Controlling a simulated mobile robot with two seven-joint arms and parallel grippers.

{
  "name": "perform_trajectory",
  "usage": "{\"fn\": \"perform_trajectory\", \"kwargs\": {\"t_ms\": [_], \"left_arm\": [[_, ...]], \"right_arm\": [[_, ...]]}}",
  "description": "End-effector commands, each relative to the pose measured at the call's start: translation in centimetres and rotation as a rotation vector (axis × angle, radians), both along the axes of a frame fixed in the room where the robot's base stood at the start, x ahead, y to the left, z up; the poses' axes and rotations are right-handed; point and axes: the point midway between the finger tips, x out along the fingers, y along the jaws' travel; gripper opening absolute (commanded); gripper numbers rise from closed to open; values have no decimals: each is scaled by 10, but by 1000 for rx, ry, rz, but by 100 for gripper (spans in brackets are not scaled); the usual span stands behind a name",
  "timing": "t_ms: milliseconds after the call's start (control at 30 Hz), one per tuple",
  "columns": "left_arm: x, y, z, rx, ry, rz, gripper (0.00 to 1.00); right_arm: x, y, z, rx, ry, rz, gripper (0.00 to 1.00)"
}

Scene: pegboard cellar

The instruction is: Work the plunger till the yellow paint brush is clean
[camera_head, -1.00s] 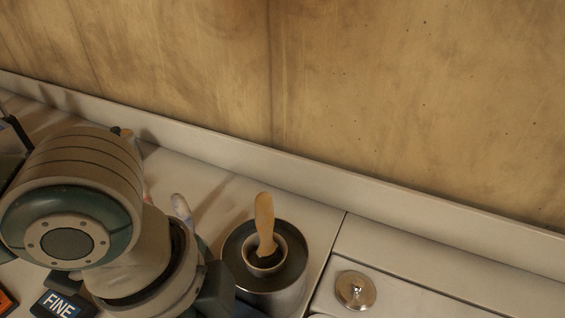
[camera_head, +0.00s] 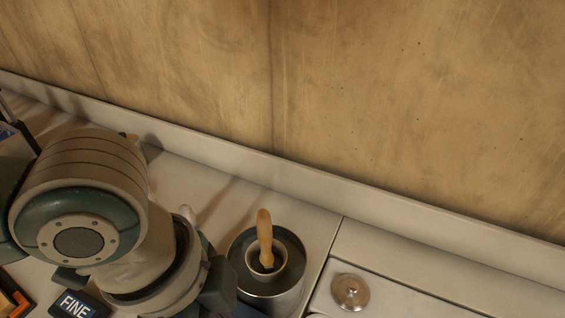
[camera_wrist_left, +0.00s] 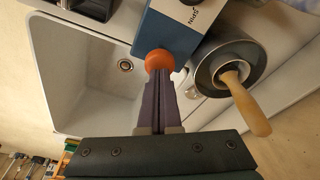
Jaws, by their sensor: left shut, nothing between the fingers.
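A brush with a yellowish wooden handle (camera_head: 265,235) stands handle-up in a small cup inside a grey metal cylinder (camera_head: 293,290). The handle also shows in the left wrist view (camera_wrist_left: 249,108), leaning out of the cylinder (camera_wrist_left: 205,72); its bristles are hidden. An orange-red round knob (camera_wrist_left: 159,60) sits at the edge of a blue box (camera_wrist_left: 172,27) lettered SPIN. My left gripper (camera_wrist_left: 161,82) is shut and empty, its fingertips right at the knob; I cannot tell whether they touch. My right gripper is not in view.
A pale sink basin (camera_wrist_left: 62,70) with a drain lies left of the gripper in the wrist view. In the head view a FINE label (camera_head: 75,305) is at lower left, a round metal knob (camera_head: 350,292) right of the cylinder, and a wooden wall (camera_head: 400,110) behind.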

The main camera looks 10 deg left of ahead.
Motion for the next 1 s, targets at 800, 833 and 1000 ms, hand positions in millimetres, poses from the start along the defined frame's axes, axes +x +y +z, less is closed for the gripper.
{"fn": "perform_trajectory", "kwargs": {"t_ms": [800,833,1000], "left_arm": [[0,0,-12,0,0,0,0],[0,0,-14,0,1,0,0],[0,0,-25,1,1,0,0]], "right_arm": [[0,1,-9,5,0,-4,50],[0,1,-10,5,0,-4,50],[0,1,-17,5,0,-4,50]]}}
